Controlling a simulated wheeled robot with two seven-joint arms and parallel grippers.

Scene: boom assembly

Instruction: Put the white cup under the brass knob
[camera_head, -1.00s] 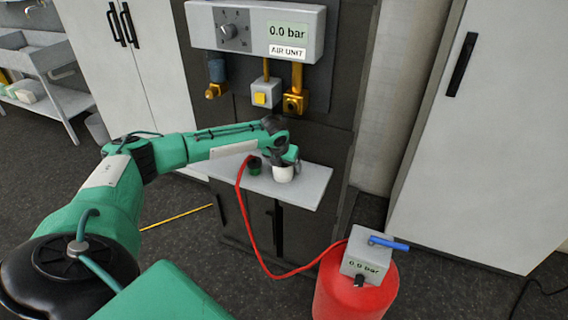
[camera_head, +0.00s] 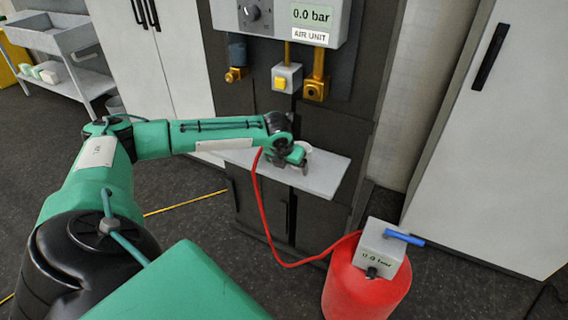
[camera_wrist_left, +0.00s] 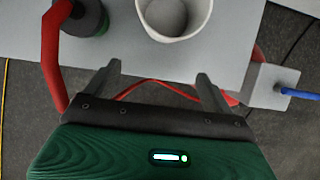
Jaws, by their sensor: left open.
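The white cup (camera_wrist_left: 172,20) stands on the grey shelf (camera_wrist_left: 228,38) at the top of the left wrist view, its round opening facing the camera. In the head view the cup (camera_head: 304,147) is mostly hidden behind my left gripper (camera_head: 299,158). The gripper's two fingers (camera_wrist_left: 158,72) are spread and empty, pointing toward the cup. The cup is just past the fingertips, apart from them. A larger brass fitting (camera_head: 316,91) ends the pipe on the right. My right gripper is out of view.
A red hose (camera_head: 262,215) runs from the shelf to a red tank (camera_head: 362,290) with a gauge box. A yellow-button box (camera_head: 286,78) hangs between the brass parts. The shelf's right end is clear.

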